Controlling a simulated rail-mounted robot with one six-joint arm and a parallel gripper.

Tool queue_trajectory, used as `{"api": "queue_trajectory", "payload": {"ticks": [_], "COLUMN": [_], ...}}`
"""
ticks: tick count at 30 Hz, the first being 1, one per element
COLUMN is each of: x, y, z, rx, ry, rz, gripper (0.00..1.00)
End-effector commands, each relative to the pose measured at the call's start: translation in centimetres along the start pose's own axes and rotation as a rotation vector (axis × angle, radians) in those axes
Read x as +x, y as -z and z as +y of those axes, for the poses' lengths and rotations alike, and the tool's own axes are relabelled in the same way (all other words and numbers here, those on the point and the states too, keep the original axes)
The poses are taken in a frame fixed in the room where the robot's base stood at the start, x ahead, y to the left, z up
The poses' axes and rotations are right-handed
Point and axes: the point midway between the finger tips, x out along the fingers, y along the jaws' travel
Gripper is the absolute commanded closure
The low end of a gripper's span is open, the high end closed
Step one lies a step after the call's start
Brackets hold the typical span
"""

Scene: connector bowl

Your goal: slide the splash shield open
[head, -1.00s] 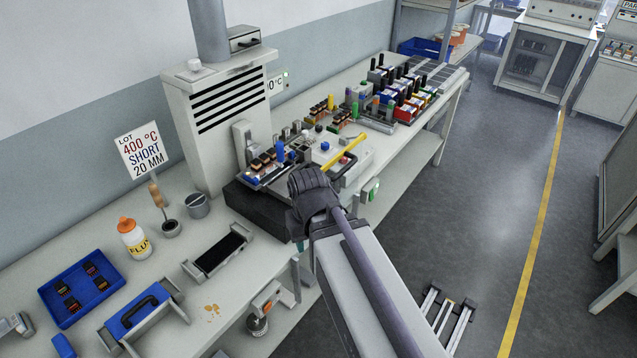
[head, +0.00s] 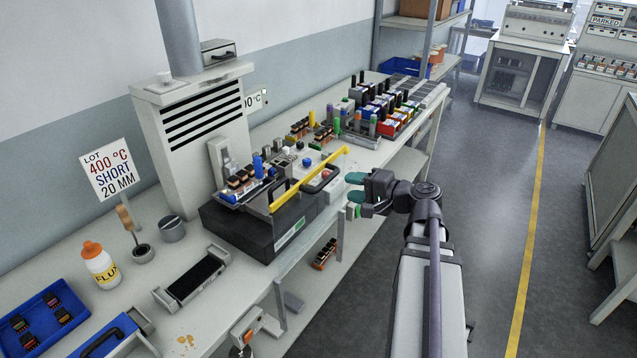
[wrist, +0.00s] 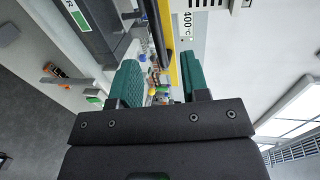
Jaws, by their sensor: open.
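The splash shield shows as a yellow-edged bar (head: 284,196) along the front of the dark solder unit (head: 240,234). A black handle (head: 322,181) sits by the bar. My gripper (head: 354,187) is open and empty, to the right of the handle in the head view, with its teal fingers towards the unit and a gap between. In the wrist view the yellow bar (wrist: 173,72) and the black handle (wrist: 165,35) show ahead, in line with the space between my open fingers (wrist: 160,80). The shield's clear pane cannot be made out.
Connectors and coloured parts crowd the bench behind the bar. A vented hood (head: 195,130) stands at the back left. A flux bottle (head: 101,265) and a blue tray (head: 45,325) are at the left. The floor at right is clear.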

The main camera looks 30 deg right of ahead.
Motion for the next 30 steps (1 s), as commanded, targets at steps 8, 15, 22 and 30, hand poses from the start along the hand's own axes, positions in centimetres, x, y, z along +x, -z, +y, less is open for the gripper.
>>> {"api": "queue_trajectory", "payload": {"ticks": [8, 15, 22, 30], "x": [4.3, 9.6, 10.9, 10.9], "y": [0.0, -0.1, -0.2, -0.2], "z": [0.3, 0.3, 0.1, 0.1], "rx": [-0.004, -0.003, -0.003, -0.003], "ry": [-0.003, -0.003, -0.004, -0.004], "rz": [-0.007, -0.007, -0.005, -0.004], "gripper": [0.58, 0.58, 0.58, 0.69]}}
